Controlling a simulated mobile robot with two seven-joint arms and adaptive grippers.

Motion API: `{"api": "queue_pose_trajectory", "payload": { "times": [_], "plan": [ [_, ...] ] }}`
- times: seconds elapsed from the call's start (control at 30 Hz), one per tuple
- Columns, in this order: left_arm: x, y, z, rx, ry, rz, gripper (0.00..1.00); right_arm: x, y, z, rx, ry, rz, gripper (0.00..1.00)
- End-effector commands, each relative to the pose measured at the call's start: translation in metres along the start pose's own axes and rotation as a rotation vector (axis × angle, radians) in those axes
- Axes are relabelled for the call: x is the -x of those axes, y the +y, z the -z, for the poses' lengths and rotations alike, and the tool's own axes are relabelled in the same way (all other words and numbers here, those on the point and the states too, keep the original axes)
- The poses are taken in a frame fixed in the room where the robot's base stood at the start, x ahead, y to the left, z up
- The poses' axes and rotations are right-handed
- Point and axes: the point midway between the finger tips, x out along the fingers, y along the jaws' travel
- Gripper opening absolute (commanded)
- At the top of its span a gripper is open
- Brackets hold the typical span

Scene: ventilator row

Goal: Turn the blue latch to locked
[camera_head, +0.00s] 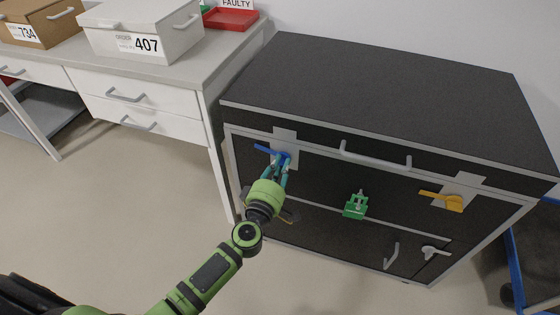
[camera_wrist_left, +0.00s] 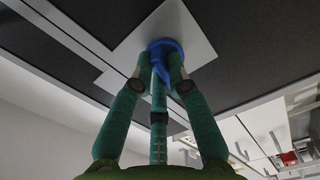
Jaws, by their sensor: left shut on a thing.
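The blue latch (camera_head: 266,149) is on a light plate (camera_head: 284,135) at the upper left of the black case's front. Its handle points left and slightly up in the head view. My left gripper (camera_head: 282,162) is shut on the hub of the latch. In the left wrist view the green fingers (camera_wrist_left: 168,75) close around the blue hub (camera_wrist_left: 165,47) in front of the light plate. The latch's handle cannot be made out in that view. My right gripper is in neither view.
The black case (camera_head: 390,95) also carries a grey bar handle (camera_head: 375,156), a green clasp (camera_head: 356,205), a yellow latch (camera_head: 442,199) and a small white latch (camera_head: 434,252). A white workbench (camera_head: 190,80) with boxes stands left. Open floor (camera_head: 110,220) lies in front.

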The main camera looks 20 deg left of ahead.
Motion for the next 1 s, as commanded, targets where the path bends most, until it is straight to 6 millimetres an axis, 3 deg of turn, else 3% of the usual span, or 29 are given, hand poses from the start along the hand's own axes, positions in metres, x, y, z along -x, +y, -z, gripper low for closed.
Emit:
{"api": "queue_pose_trajectory", "payload": {
  "times": [0.27, 0.7, 1.0],
  "plan": [
    [0.0, 0.004, 0.0, -0.264, 0.001, 0.003, 0.0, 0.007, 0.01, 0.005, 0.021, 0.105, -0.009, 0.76],
    [0.0, 0.001, -0.002, -0.68, 0.0, 0.002, 0.0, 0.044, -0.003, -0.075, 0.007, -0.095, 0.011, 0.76],
    [0.0, 0.0, -0.002, -0.962, 0.001, 0.002, 0.0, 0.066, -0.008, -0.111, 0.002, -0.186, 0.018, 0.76]
  ]
}}
